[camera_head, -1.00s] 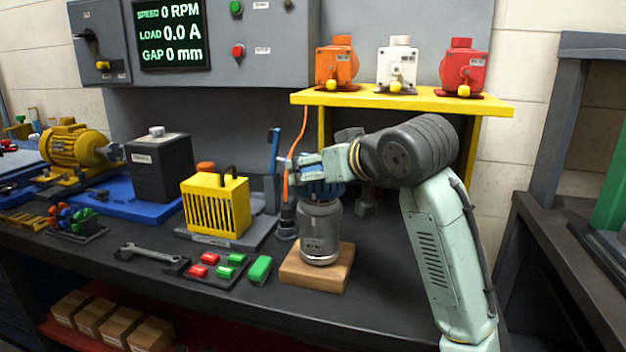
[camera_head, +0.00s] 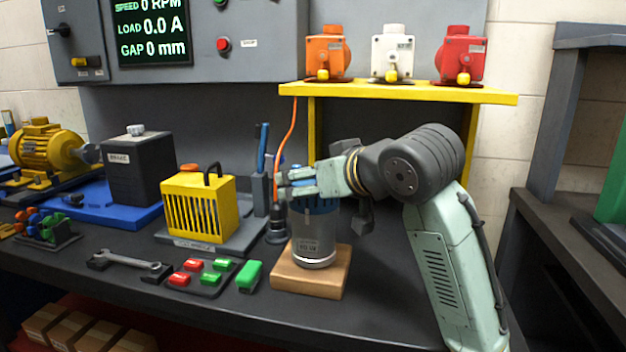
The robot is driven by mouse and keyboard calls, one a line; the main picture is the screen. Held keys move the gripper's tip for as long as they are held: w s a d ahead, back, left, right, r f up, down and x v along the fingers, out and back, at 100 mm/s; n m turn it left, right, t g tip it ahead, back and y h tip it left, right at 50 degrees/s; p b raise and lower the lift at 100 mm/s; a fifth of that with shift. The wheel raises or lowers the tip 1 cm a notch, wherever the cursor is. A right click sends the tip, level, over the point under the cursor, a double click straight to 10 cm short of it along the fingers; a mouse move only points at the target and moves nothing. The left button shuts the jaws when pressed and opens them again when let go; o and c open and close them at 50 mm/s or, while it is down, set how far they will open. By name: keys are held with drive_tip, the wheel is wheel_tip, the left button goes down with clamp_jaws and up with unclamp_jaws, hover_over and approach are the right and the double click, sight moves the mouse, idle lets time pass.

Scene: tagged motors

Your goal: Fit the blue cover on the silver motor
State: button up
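The silver motor (camera_head: 314,239) stands upright on a wooden block near the middle of the bench. The blue cover (camera_head: 317,206) shows as a dark blue band at the top of the motor, right under my gripper. My gripper (camera_head: 285,184) reaches in from the right, level with the motor's top, with its fingers pointing left. A small blue piece shows between or behind the fingers. The fingers and hand hide much of the cover's top. I cannot tell whether the fingers are closed on the cover, or whether it is fully seated.
The wooden block (camera_head: 311,277) sits near the bench's front edge. To its left are a green block (camera_head: 249,276), a tray of red and green buttons (camera_head: 208,278), a wrench (camera_head: 130,262) and a yellow slotted box (camera_head: 199,207). A yellow shelf (camera_head: 400,92) with three small motors stands behind.

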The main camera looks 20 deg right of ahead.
drive_tip(key=shift+o, duration=1.4)
drive_tip(key=shift+r, duration=0.25)
drive_tip(key=b+v, duration=0.1)
drive_tip(key=v, duration=1.1)
drive_tip(key=shift+f, duration=0.1)
